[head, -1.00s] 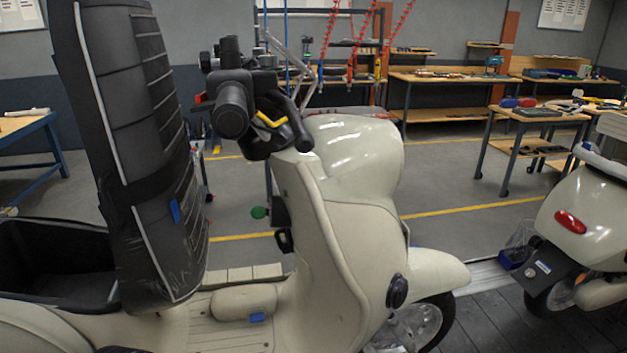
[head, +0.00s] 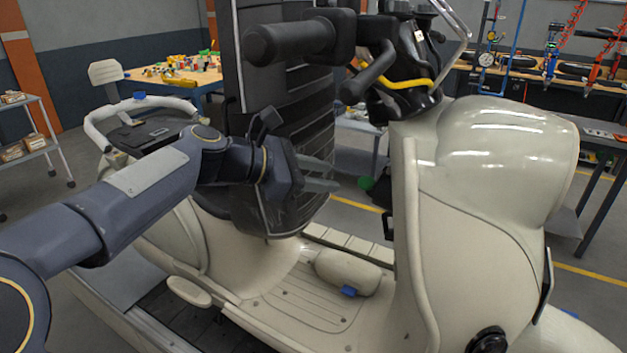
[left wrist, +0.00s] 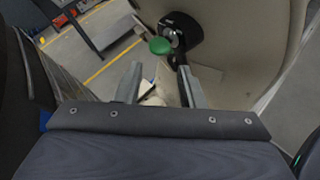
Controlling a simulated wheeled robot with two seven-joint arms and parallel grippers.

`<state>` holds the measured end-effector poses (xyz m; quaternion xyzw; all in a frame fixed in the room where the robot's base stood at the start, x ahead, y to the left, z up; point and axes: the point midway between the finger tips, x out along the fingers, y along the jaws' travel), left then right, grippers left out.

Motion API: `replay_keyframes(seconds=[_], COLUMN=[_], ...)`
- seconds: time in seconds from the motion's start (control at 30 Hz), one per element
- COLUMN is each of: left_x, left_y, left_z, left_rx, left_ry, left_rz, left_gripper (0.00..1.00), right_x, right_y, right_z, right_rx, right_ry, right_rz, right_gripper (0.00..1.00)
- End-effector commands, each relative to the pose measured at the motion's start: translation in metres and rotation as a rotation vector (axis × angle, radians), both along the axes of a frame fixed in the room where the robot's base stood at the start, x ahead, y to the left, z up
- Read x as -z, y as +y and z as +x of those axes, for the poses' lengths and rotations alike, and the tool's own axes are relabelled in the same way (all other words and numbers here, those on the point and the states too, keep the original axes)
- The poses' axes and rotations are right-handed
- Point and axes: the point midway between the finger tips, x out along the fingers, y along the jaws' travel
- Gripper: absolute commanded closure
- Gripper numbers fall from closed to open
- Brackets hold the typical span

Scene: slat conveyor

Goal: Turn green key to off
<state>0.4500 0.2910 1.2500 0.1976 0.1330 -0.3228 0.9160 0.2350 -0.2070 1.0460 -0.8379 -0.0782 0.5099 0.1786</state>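The green key (left wrist: 160,46) shows in the left wrist view as a round green head at a black lock (left wrist: 182,32) on the inner side of the cream scooter's front shield. In the head view the green key (head: 366,183) is small, left of the shield (head: 480,200). My left gripper (head: 335,175) points right toward the key, a short way from it. In the left wrist view its two fingers (left wrist: 160,85) stand apart with nothing between them, and the key lies beyond their tips. My right gripper is in neither view.
The handlebar (head: 300,40) hangs above my left gripper, and the dark upright seat (head: 270,110) is close beside it. The scooter's footboard (head: 310,300) lies below. Workbenches line the back.

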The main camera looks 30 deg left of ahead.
Motion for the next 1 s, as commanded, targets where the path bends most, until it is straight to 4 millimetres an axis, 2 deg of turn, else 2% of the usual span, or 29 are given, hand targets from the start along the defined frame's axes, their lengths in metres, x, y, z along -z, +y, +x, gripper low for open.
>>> replay_keyframes(seconds=[0.5, 0.93, 1.0], left_x=[0.024, 0.028, 0.028], left_y=[-0.036, -0.041, -0.041], left_z=[0.051, 0.059, 0.059], left_rx=[-0.002, -0.003, -0.003], left_ry=[0.005, 0.002, 0.002], left_rz=[-0.01, -0.007, -0.007], left_gripper=[0.65, 0.65, 0.74], right_x=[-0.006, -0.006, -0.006], right_y=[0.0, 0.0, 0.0], right_z=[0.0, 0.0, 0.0], right_rx=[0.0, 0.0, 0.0], right_ry=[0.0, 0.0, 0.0], right_rz=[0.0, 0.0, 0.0], right_gripper=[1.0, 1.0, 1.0])
